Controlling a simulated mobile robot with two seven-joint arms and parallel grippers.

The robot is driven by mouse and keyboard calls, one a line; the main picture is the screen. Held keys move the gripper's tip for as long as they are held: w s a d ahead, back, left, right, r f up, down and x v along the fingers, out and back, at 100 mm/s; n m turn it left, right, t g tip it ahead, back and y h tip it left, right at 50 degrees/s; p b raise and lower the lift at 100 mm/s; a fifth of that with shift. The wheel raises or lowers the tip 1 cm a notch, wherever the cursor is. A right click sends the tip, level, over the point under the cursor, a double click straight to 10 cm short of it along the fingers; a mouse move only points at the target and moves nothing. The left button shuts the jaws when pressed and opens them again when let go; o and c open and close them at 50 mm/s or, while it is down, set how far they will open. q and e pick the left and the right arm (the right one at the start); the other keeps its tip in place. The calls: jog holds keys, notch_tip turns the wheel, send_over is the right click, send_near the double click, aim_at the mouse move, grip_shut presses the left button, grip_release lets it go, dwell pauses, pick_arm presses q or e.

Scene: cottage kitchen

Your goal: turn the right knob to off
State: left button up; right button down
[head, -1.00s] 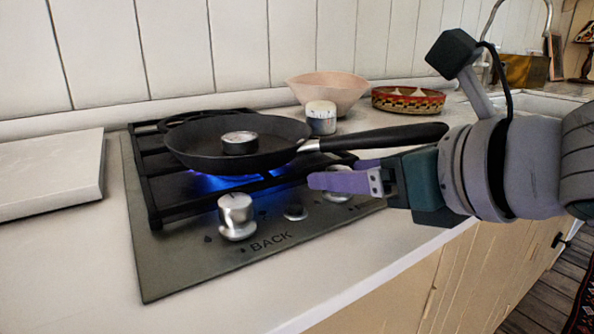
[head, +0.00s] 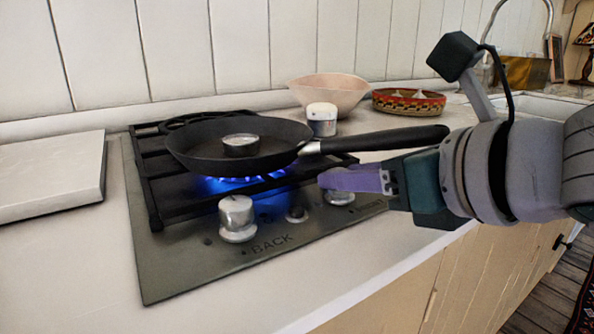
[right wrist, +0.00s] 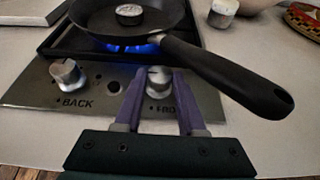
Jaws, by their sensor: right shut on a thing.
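The right knob (right wrist: 159,82) is a silvery knob by the front label on the stove panel. In the head view the right knob (head: 338,197) shows only partly below my fingers. My right gripper (head: 326,180) has its purple fingers at the knob. In the right wrist view the right gripper (right wrist: 157,77) has one finger on each side of it, shut on it. Blue flame (head: 235,184) burns under the frying pan (head: 205,150). My left gripper is not in view.
The left knob (head: 237,218) stands near the back label. The pan's black handle (head: 385,138) reaches out over the right side, close above my gripper. A bowl (head: 328,93), a jar (head: 321,118) and a patterned basket (head: 408,102) stand behind. The counter in front is clear.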

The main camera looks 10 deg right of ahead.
jog(key=shift+a+r+m+h+p, duration=0.2)
jog(key=shift+m+h+p, duration=0.45)
jog(key=shift+p, duration=0.25)
jog(key=m+h+p, duration=0.2)
jog(key=a+m+h+p, duration=0.1)
jog(key=m+h+p, duration=0.1)
jog(key=h+p, duration=0.1)
jog(key=shift+s+r+t, duration=0.1)
jog(key=shift+t, duration=0.2)
jog(key=m+h+p, duration=0.1)
jog(key=m+h, duration=0.2)
jog(key=shift+a+g+p, duration=0.2)
jog(key=shift+g+p, duration=0.1)
jog(key=shift+g, duration=0.1)
jog(key=shift+a+m+h, duration=0.1)
jog(key=shift+m+h, duration=0.25)
jog(key=shift+h, duration=0.1)
jog(key=shift+w+a+f+m+g+h, duration=0.1)
jog(key=shift+w+f+m+g+h, duration=0.05)
jog(key=shift+m+g+h, duration=0.25)
jog(key=shift+w+f+m+g+h, duration=0.1)
jog(key=shift+f+m+g+h, duration=0.05)
jog(key=shift+m+g+h, duration=0.2)
jog(key=shift+w+a+m+g+h+b, duration=0.1)
jog(key=shift+m+g+h+b, duration=0.85)
jog(key=shift+m+h, duration=0.45)
